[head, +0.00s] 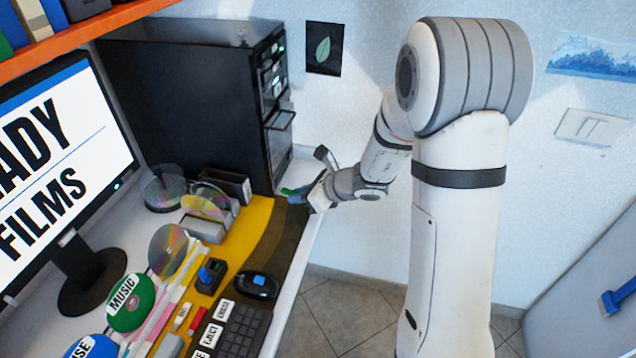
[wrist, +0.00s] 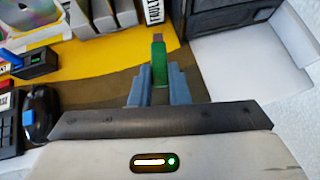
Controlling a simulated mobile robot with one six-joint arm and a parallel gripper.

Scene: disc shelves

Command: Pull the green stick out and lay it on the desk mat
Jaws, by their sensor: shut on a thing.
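The green stick (wrist: 161,62) is held between the two blue-grey fingers of my gripper (wrist: 161,88), with its narrow grey end pointing away from me in the wrist view. In the head view my gripper (head: 303,194) is at the desk's right side, in front of the black computer tower (head: 200,100), and a bit of the green stick (head: 289,191) shows. The stick looks clear of the tower. The desk mat (head: 250,228), yellow with a dark brown band, lies below and to the left; the wrist view shows its yellow part (wrist: 110,62). The stick's height above it is hard to tell.
A blue stick stands in a small black holder (head: 211,276) on the mat. A mouse (head: 257,285) and keyboard (head: 245,330) sit towards the front. Discs and a black case (head: 228,184) stand at the back. The brown band behind the mouse looks clear.

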